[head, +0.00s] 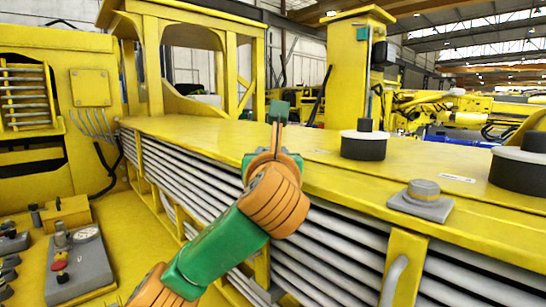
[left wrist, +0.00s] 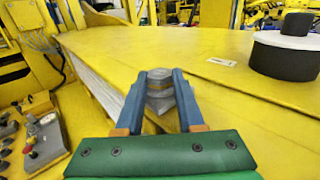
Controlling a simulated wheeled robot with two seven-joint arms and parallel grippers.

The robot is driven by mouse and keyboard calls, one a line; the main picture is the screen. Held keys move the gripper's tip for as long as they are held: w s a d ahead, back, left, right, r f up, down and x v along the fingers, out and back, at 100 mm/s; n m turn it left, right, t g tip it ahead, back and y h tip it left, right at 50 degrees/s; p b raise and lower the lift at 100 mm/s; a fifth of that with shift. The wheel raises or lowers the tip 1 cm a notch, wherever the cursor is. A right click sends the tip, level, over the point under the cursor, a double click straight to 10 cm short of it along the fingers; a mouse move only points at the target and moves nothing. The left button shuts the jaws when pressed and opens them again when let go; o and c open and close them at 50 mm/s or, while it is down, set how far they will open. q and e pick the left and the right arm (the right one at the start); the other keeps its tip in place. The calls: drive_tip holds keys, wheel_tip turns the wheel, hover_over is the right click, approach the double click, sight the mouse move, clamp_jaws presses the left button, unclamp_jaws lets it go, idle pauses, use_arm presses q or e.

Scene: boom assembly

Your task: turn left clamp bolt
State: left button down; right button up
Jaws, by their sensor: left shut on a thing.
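The left clamp bolt (left wrist: 159,83) is a grey bolt head on a grey plate (left wrist: 158,104) on the yellow boom top. In the left wrist view, my left gripper (left wrist: 160,80) has its two blue fingers shut on the bolt, one on each side. In the head view, my left wrist and arm hide the bolt and most of the fingers. My right gripper is in neither view.
Another grey bolt on a plate (head: 422,200) sits to the right on the boom (head: 210,132). Black cylinders with white tops (head: 363,146) stand on the boom. A control panel (head: 80,265) is at lower left.

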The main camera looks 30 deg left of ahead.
use_arm(q)
drive_tip(key=shift+s+a+m+t+h, duration=0.15)
drive_tip(key=shift+m+t+h, duration=0.1)
drive_tip(key=shift+m+h, duration=0.25)
drive_tip(key=shift+w+a+m+t+h, duration=0.1)
drive_tip(key=shift+m+t+h, duration=0.2)
drive_tip(key=shift+h, duration=0.4)
drive_tip(key=m+h, duration=0.1)
drive_tip(key=h, duration=0.1)
drive_tip(key=m+h, duration=0.2)
drive_tip(key=m+t+h+p, duration=0.1)
drive_tip(key=h, duration=0.1)
drive_tip(key=shift+s+a+r+h, duration=0.1)
drive_tip(key=shift+a+h, duration=0.3)
drive_tip(key=shift+a+m+g+h, duration=0.15)
drive_tip(key=shift+m+g+h, duration=0.2)
drive_tip(key=shift+m+h, duration=1.75)
drive_tip(key=shift+h, duration=0.5)
drive_tip(key=c, duration=0.8)
unclamp_jaws()
drive_tip(key=shift+o, duration=1.4)
